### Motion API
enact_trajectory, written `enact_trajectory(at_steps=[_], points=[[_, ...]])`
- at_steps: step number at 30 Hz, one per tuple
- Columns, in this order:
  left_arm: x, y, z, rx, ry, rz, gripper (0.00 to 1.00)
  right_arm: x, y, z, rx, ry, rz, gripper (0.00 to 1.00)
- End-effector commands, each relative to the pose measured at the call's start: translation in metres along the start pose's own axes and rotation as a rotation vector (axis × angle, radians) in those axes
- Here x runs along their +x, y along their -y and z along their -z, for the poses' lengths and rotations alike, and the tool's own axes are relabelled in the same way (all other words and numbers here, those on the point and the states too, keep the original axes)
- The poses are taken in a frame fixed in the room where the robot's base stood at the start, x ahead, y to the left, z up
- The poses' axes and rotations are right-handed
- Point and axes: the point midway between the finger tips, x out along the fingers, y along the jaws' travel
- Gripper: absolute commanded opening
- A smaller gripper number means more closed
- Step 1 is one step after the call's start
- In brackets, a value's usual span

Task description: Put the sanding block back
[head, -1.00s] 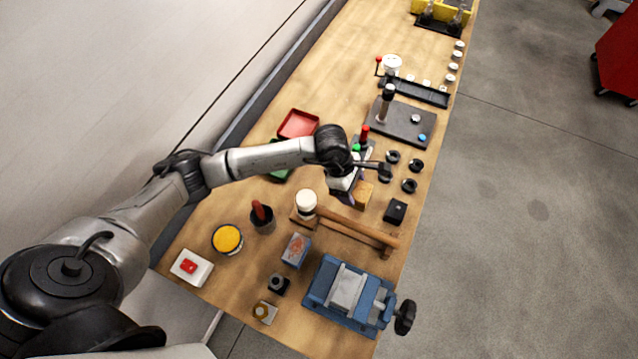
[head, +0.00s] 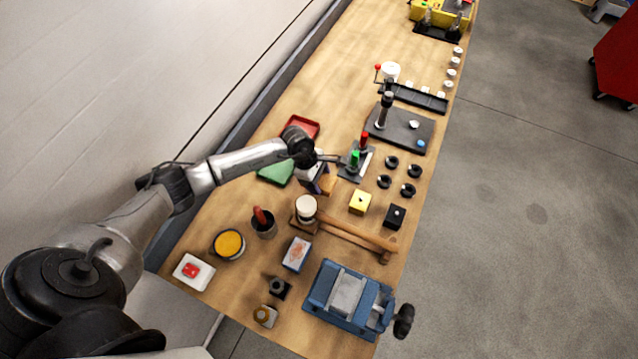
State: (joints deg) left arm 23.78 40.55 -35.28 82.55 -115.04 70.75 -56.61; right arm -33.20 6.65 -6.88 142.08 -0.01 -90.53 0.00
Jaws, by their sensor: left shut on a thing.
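My left gripper (head: 320,180) is shut on a small tan block, which looks like the sanding block (head: 328,186). Only part of the block shows below the hand; the fingers are hard to make out. It is over the bench, just right of a green tray (head: 274,173) and above the mallet head in the picture. I cannot tell how high the block is above the bench top. My right gripper is not in view.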

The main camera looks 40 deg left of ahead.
Motion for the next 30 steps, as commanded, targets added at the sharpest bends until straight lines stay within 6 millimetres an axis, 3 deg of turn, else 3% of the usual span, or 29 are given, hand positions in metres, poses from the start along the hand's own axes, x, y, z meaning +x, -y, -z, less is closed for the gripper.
enact_trajectory(at_steps=[9,30], points=[[0.029,0.001,0.012,-0.002,0.0,0.001,0.41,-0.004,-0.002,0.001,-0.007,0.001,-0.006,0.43],[0.041,0.001,0.017,0.0,-0.002,0.0,0.41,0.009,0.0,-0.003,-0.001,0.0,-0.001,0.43]])
